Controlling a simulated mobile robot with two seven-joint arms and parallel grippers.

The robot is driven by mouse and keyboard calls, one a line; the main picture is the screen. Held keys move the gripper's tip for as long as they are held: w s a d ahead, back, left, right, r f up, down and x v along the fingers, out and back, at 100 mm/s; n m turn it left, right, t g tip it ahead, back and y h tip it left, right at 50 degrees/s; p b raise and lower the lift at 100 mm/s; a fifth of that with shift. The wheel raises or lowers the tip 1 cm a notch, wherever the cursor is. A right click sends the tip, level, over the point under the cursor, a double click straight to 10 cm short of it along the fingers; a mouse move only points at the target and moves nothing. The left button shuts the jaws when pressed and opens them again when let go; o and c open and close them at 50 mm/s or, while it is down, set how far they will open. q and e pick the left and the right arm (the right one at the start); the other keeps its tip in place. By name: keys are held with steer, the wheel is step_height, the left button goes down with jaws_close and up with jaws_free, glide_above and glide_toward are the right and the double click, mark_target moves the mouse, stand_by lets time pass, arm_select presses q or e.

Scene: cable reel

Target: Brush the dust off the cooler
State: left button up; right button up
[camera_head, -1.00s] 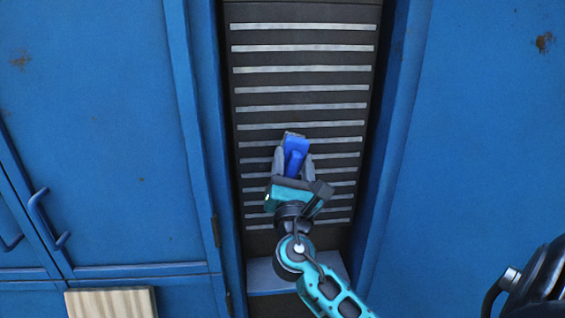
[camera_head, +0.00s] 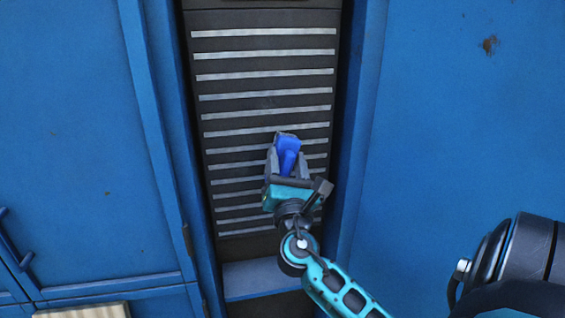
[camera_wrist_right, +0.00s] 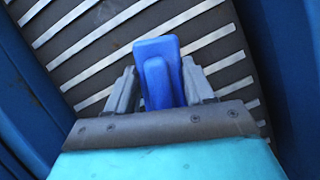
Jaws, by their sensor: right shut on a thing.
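The cooler (camera_head: 262,103) is a tall dark panel with several pale horizontal slats, set in a recess between blue walls. Its slats also show in the right wrist view (camera_wrist_right: 100,32). My right gripper (camera_head: 287,160) is in front of the lower half of the slats. It is shut on a blue brush (camera_head: 288,147), which also stands between the fingers in the right wrist view (camera_wrist_right: 158,70). The brush covers part of the slats; I cannot tell whether it touches them. My left gripper is not in view.
Blue walls stand close on both sides of the recess (camera_head: 352,150). A grey-blue ledge (camera_head: 255,280) lies below the panel. A door handle (camera_head: 14,250) sticks out at the lower left. A pale wooden piece (camera_head: 85,311) shows at the bottom left edge.

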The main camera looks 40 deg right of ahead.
steer(key=shift+r+p, duration=0.5)
steer(key=shift+r, duration=0.4)
steer(key=shift+w+a+f, duration=0.1)
steer(key=shift+w+a, duration=0.15)
steer(key=shift+a, duration=0.1)
steer(key=shift+w+a+b, duration=0.1)
steer(key=shift+w+a, duration=0.5)
steer(key=shift+a, duration=0.35)
steer(key=shift+w+a+b, duration=0.1)
steer(key=shift+w+a, duration=0.5)
steer(key=shift+a, duration=0.4)
steer(key=shift+w+a+b, duration=0.1)
steer(key=shift+w+a, duration=0.5)
steer(key=shift+a, duration=0.35)
